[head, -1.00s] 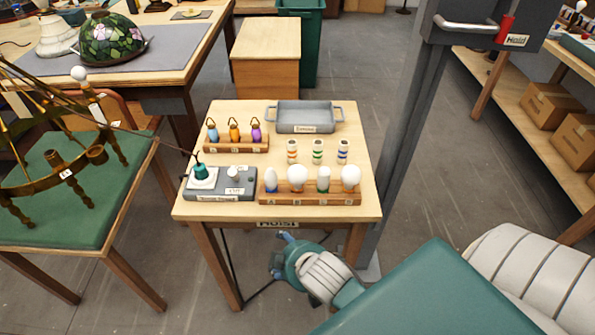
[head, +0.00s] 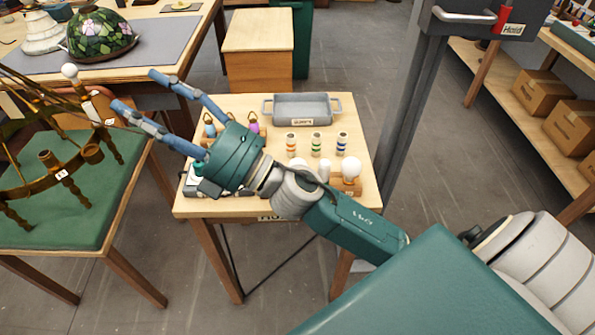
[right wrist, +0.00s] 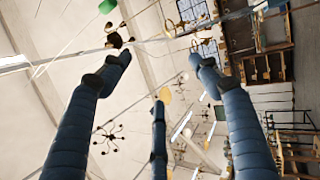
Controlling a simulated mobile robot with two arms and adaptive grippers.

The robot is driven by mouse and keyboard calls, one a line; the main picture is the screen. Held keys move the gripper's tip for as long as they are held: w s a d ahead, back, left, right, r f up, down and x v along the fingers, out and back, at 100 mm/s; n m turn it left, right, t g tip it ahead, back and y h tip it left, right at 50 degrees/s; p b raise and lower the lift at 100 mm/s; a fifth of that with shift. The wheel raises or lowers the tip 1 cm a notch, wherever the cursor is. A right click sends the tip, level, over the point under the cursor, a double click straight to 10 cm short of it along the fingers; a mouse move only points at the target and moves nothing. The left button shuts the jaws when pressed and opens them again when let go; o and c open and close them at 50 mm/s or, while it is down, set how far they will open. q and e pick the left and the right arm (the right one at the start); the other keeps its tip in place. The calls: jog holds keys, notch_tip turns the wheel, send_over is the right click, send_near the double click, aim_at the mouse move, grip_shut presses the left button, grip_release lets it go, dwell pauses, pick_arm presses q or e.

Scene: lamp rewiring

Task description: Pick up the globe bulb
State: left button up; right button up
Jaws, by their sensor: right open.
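A round white bulb (head: 351,168), the likely globe bulb, stands upright at the right end of the wooden bulb rack (head: 347,187) on the small table. The tubular bulb (head: 325,169) beside it shows only partly, and my right arm hides most of the rack's left part. My right gripper (head: 135,92) is open and empty, held above the table's left side with its fingers toward the upper left, well away from the round bulb. In the right wrist view its spread fingers (right wrist: 160,75) face the ceiling and hanging lamps. My left gripper is not in view.
Several banded cylinders (head: 316,145) stand behind the rack, with a grey tray (head: 300,108) behind them. Bottle-like items (head: 252,122) are partly hidden by my gripper. A brass chandelier (head: 62,160) lies on the green-topped table at left. A grey post (head: 405,110) rises at right.

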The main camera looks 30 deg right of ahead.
jog(key=s+a+n+g+y, duration=0.4)
jog(key=a+n+g+y, duration=0.15)
jog(key=n, duration=0.35)
jog(key=n+g+h, duration=1.1)
jog(key=n+h, duration=0.2)
jog(key=h, duration=0.9)
send_over(299, 163)
jog(key=s, duration=0.1)
jog(key=shift+t, duration=0.25)
jog(key=f, duration=1.2)
jog(key=a+f, duration=0.1)
jog(key=f, duration=0.6)
jog(key=shift+s, duration=0.15)
jog(key=p+x, duration=0.1)
jog(key=x, duration=0.4)
jog(key=shift+r, duration=0.1)
jog(key=p+x, duration=0.1)
jog(key=x, duration=0.1)
jog(key=p+x, duration=0.2)
jog(key=x, duration=0.1)
jog(key=shift+s+a+f, duration=0.1)
jog(key=shift+s+f, duration=0.1)
jog(key=shift+f, duration=0.1)
jog(key=shift+w+f, duration=0.1)
jog(key=shift+f, duration=0.1)
jog(key=c, duration=1.2)
